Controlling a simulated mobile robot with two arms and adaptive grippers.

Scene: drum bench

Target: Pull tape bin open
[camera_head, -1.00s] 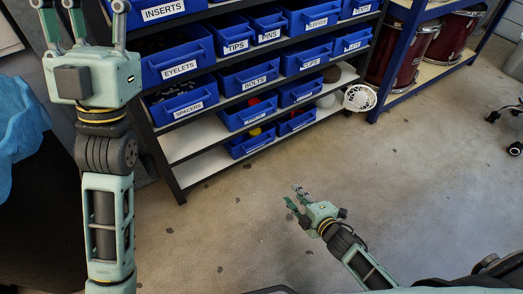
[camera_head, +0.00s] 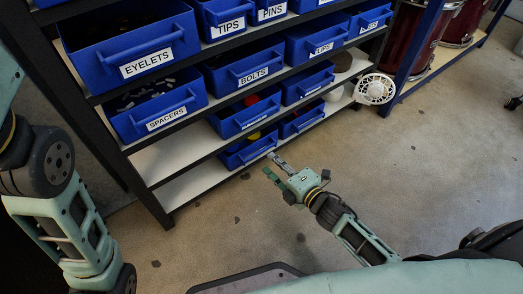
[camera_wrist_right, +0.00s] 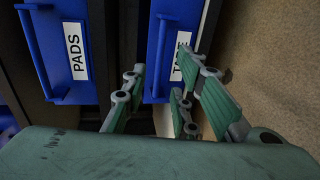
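The tape bin (camera_wrist_right: 178,35) is a blue drawer-type bin in the right wrist view. Its white label begins "TA" and the rest is hidden behind my finger. My right gripper (camera_head: 271,165) is open and empty, low over the floor in front of the lowest bins in the head view. In the right wrist view its fingers (camera_wrist_right: 163,88) are spread before the tape bin's front, with one finger overlapping the label. I cannot tell whether they touch it. In the head view the small lower labels are not readable. My left gripper is out of view; only its arm shows at left.
The PADS bin (camera_wrist_right: 62,45) sits beside the tape bin in the right wrist view. A dark-framed shelf rack (camera_head: 163,168) holds several blue bins, including the SPACERS bin (camera_head: 160,105). A white fan (camera_head: 375,89) stands at the rack's right end. The floor (camera_head: 430,170) at right is clear.

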